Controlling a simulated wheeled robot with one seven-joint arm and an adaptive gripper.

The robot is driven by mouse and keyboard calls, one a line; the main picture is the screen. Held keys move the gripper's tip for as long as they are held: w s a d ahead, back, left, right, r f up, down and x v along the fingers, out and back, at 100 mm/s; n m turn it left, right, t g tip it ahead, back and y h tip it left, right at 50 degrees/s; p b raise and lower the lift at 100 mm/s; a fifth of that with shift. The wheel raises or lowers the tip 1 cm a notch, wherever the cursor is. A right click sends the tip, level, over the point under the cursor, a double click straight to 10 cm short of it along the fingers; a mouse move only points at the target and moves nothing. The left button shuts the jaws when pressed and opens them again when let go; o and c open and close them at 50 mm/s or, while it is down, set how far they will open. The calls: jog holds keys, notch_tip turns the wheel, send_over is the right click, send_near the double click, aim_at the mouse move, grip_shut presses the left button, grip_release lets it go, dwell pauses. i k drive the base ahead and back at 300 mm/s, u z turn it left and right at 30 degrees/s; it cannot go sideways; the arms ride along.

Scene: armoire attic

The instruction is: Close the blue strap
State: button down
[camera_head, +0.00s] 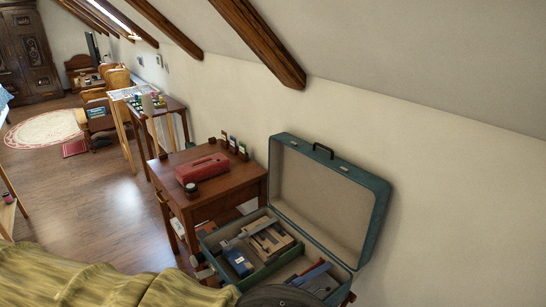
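No blue strap can be made out in the head view. A teal-blue suitcase (378,222) stands open, its lid tilted up toward the wall and a dark handle (323,151) on the lid's top edge. Its lower half holds a blue box (238,262), a tan wooden item (268,240) and grey-blue items (312,277) at the right. The lid's inside is beige and empty. My gripper is not in view. A dark rounded shape at the bottom edge hides part of the suitcase's near side.
A wooden table (226,191) with a red box (203,168), a small dark jar (191,190) and small bottles stands behind the suitcase. Yellow-green cloth (100,280) fills the lower left. Wooden floor (110,210) is open at the left. The sloped ceiling has beams.

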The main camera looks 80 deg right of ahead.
aim_at(299, 282)
jog(key=i, duration=1.1)
jog(key=z, duration=3.3)
jog(key=i, duration=0.5)
jog(key=z, duration=0.05)
